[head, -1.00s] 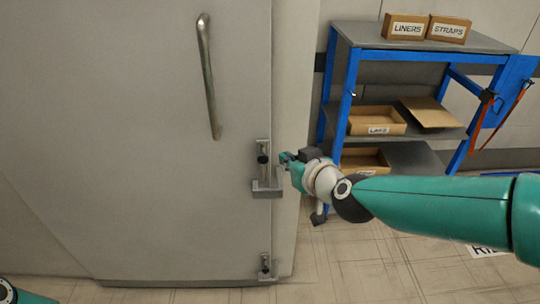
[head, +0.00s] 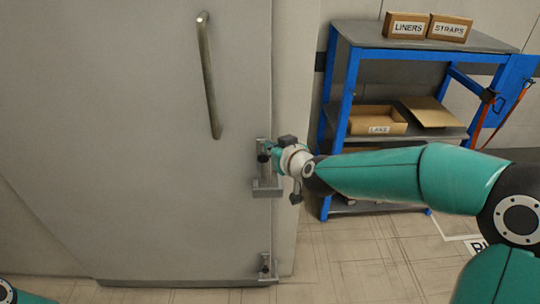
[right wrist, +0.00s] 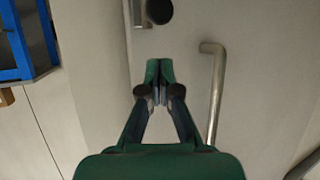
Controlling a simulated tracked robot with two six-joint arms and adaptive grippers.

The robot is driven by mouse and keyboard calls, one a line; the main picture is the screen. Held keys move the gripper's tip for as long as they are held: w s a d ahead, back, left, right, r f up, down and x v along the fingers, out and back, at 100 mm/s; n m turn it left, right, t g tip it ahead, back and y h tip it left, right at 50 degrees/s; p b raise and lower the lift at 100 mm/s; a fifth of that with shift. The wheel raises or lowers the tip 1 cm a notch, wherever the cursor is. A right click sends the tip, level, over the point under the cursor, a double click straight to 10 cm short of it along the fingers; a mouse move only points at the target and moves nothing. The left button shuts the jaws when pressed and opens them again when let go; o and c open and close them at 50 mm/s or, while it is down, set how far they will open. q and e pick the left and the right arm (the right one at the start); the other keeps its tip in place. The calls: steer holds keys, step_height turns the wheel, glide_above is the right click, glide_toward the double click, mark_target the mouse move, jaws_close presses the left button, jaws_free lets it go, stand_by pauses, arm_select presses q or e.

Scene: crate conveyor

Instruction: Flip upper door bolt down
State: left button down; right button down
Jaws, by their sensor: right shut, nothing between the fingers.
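The upper door bolt (head: 266,188) is a grey metal bracket with a dark knob, fixed at the right edge of the grey door (head: 130,130). My right gripper (head: 268,150) is at the upper part of this bolt and partly covers it. In the right wrist view, its fingers (right wrist: 160,76) are shut and empty. A lower bolt (head: 266,268) sits near the door's bottom corner. My left gripper does not show.
A long metal handle (head: 208,80) stands out from the door above and left of the upper bolt; it also shows in the right wrist view (right wrist: 214,90). A blue-framed shelf (head: 345,90) with boxes stands at the right. The floor (head: 350,260) before it is clear.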

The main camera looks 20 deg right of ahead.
steer(key=w+f, duration=0.1)
steer(key=f, duration=0.1)
steer(key=w+f, duration=0.1)
steer(key=f, duration=0.1)
steer(key=shift+w+a+b, duration=0.15)
steer(key=shift+b, duration=0.15)
step_height(320, 180, down, 8)
steer(key=b, duration=0.7)
steer(key=shift+r, duration=0.4)
